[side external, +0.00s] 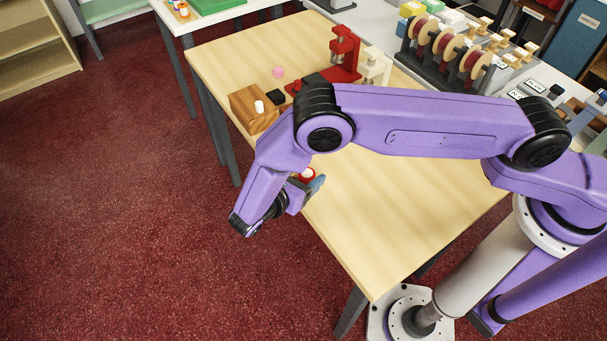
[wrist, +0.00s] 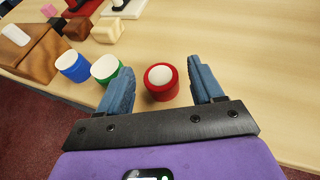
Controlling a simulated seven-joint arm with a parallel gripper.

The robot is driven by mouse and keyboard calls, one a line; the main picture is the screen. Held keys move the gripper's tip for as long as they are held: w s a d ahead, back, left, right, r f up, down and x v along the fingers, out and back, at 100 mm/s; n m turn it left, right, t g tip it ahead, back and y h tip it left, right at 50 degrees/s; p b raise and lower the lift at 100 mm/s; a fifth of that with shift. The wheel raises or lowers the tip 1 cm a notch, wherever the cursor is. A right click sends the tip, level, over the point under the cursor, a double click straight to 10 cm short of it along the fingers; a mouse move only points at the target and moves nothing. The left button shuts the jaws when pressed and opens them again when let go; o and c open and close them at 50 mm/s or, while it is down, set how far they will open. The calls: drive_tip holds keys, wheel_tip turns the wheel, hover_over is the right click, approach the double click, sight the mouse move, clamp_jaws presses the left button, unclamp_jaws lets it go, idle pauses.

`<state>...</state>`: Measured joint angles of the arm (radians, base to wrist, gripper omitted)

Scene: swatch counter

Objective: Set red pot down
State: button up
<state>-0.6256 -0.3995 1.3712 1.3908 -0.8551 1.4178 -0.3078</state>
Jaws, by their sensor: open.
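The red pot (wrist: 161,83) has a white top and stands upright on the wooden table (wrist: 235,75). In the side view the red pot (side external: 307,174) shows near the table's left edge, partly hidden by my arm. My gripper (wrist: 163,85) is open, with one blue finger on each side of the pot. Gaps show between the pot and both fingers in the wrist view. My gripper also shows in the side view (side external: 311,186), with much of it hidden behind the wrist.
A green pot (wrist: 106,70) stands just left of my left finger, with a blue pot (wrist: 72,66) beyond it. A wooden block (side external: 253,108) with a white piece on it and a red stand (side external: 345,56) are farther back. The table's right part is clear.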

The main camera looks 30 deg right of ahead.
drive_tip(key=v, duration=1.2)
drive_tip(key=shift+w+d+r, duration=0.1)
drive_tip(key=shift+w+r, duration=0.05)
drive_tip(key=s+d+r+m+g+y, duration=0.35)
drive_tip(key=d+r+m+y, duration=0.2)
drive_tip(key=d+r, duration=0.8)
drive_tip(key=s+d+r+m+g+y, duration=0.1)
drive_tip(key=s+d+r+m+y, duration=0.1)
drive_tip(key=s+d, duration=0.5)
drive_tip(key=s+d+r+m+y, duration=0.2)
drive_tip(key=s+d+y, duration=0.3)
drive_tip(key=s+d, duration=0.3)
drive_tip(key=d+r, duration=0.1)
drive_tip(key=d, duration=0.1)
drive_tip(key=shift+s+d+r+g, duration=0.15)
drive_tip(key=shift+s+d+g, duration=0.1)
drive_tip(key=shift+d+g, duration=0.1)
